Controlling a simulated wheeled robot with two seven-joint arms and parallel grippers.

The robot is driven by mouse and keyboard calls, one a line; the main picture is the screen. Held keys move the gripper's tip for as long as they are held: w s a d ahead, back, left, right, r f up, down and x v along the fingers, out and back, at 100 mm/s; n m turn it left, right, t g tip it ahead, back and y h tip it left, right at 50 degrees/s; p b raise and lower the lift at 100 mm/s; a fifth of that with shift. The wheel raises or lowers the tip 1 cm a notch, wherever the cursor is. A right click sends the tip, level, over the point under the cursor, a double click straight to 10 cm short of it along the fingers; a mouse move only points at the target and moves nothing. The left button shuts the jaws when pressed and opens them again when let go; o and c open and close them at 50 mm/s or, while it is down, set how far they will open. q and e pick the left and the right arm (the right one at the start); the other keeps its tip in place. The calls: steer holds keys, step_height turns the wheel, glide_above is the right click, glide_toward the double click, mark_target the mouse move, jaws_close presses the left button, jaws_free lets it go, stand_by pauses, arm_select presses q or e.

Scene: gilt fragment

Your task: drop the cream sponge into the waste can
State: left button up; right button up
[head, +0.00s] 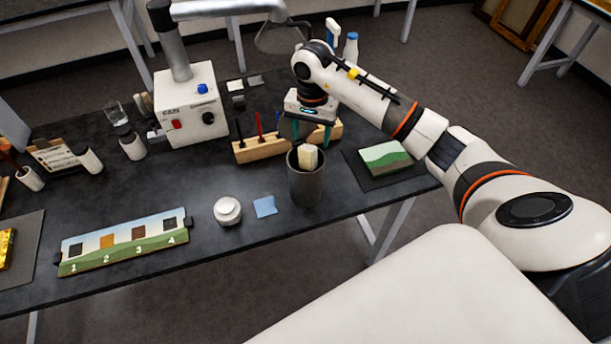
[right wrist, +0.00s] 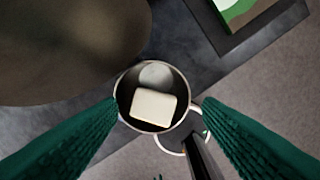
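The cream sponge (head: 308,157) stands in the mouth of the dark grey waste can (head: 306,186), its top above the rim in the head view. In the right wrist view the sponge (right wrist: 154,108) lies within the round rim of the can (right wrist: 120,88); I cannot tell whether it rests on anything inside. A pale round patch shows beside it in the can. My right gripper (head: 311,138) is above the can, its green fingers spread wide, with no contact with the sponge visible. My left gripper is not in view.
A wooden tool block (head: 262,150) stands behind the can. A green-and-white painted block (head: 386,156) lies on a dark mat to the right. A white jar (head: 227,211) and blue cloth (head: 265,206) lie left. A white fan box (head: 190,105) stands further back.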

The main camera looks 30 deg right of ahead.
steer(key=shift+r, duration=0.1)
steer(key=shift+r, duration=0.35)
step_height(320, 180, up, 11)
steer(key=b, duration=0.2)
stand_by(0.4)
